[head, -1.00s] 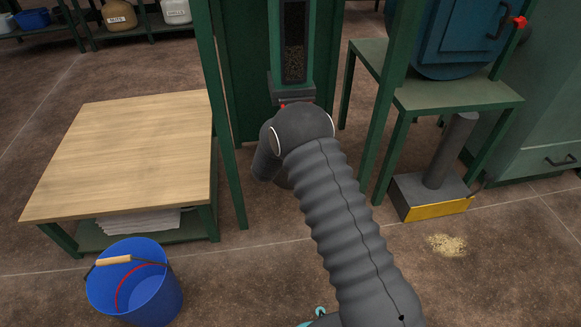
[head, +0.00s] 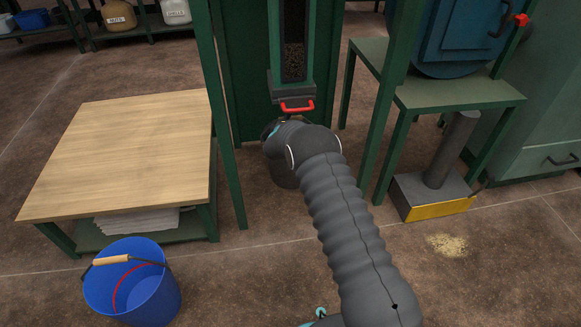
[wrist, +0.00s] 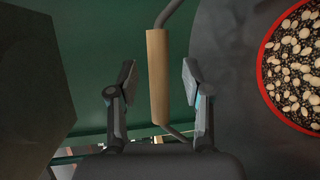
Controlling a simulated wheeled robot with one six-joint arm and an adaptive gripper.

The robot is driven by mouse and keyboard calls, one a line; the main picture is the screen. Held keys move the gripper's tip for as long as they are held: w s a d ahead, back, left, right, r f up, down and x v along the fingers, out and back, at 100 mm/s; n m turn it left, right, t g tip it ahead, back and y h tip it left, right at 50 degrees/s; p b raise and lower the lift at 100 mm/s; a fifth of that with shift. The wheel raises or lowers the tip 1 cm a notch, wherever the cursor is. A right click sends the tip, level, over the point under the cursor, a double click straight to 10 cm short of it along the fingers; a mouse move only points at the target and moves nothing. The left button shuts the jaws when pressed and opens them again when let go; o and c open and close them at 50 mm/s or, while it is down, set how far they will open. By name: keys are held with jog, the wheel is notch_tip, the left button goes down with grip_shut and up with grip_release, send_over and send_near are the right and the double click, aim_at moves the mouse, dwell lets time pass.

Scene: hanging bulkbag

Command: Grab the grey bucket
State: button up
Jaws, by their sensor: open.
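The grey bucket (head: 284,176) stands on the floor below the chute in the head view, mostly hidden behind my arm. In the wrist view its grey inner wall (wrist: 225,60) fills the right side, with a red ring and pale and dark seeds (wrist: 298,70) inside. Its wooden handle grip (wrist: 158,75) lies between the two fingers of my gripper (wrist: 157,84). The fingers are open, with a visible gap on each side of the grip. In the head view my arm mostly hides the gripper.
A chute with a red handle (head: 297,106) hangs just above my gripper. Green frame posts (head: 228,120) stand on both sides. A wooden-topped table (head: 125,150) and a blue bucket (head: 132,290) are at left. A grey pedestal (head: 432,190) and spilled grain (head: 446,245) are at right.

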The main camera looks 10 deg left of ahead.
jog(key=shift+w, duration=0.25)
jog(key=shift+c, duration=0.3)
grip_shut()
jog(key=shift+r, duration=0.2)
jog(key=shift+r, duration=0.2)
